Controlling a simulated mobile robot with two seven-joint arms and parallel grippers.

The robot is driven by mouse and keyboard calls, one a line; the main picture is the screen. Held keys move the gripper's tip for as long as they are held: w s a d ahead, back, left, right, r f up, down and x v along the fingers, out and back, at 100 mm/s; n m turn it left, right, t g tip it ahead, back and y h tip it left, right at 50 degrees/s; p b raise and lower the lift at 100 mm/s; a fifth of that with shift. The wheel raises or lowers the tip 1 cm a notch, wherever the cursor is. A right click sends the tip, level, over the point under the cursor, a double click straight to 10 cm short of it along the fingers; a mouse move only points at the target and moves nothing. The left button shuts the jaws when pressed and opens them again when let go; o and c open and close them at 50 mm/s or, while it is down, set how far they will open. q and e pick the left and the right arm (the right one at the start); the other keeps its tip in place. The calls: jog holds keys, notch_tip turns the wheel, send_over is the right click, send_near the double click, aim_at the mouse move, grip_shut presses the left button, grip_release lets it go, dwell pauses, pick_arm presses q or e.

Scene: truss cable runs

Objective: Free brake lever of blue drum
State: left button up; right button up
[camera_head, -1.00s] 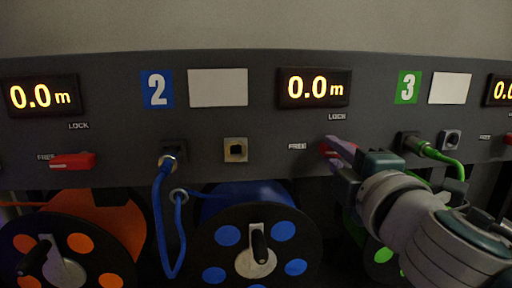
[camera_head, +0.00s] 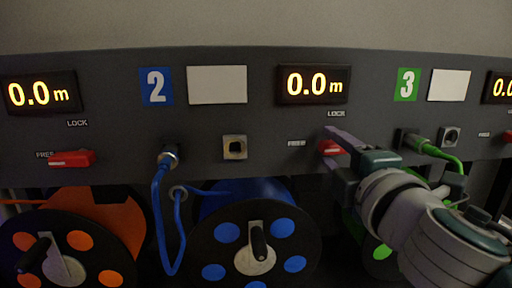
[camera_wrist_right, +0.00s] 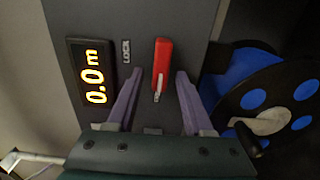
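The blue drum (camera_head: 208,240) hangs below the panel under the blue "2" sign. Its red brake lever (camera_head: 330,147) lies about level, below LOCK and right of the FREE label (camera_head: 297,143). My right gripper (camera_head: 335,153) is open, one finger above the lever and one below. In the right wrist view the red lever (camera_wrist_right: 162,62) stands between the spread fingers of the gripper (camera_wrist_right: 158,78), with a gap on each side. The lever's white-marked end points toward the palm side of that view. My left gripper is not in view.
A blue cable (camera_head: 157,215) is plugged in below the "2" sign, next to an empty socket (camera_head: 235,148). A green cable plug (camera_head: 428,148) sits close to my right gripper. The orange drum (camera_head: 100,220) and its red lever (camera_head: 72,159) are at left.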

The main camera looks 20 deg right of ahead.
jog(key=b+v, duration=0.2)
jog(key=v, duration=0.8)
jog(key=shift+b, duration=0.35)
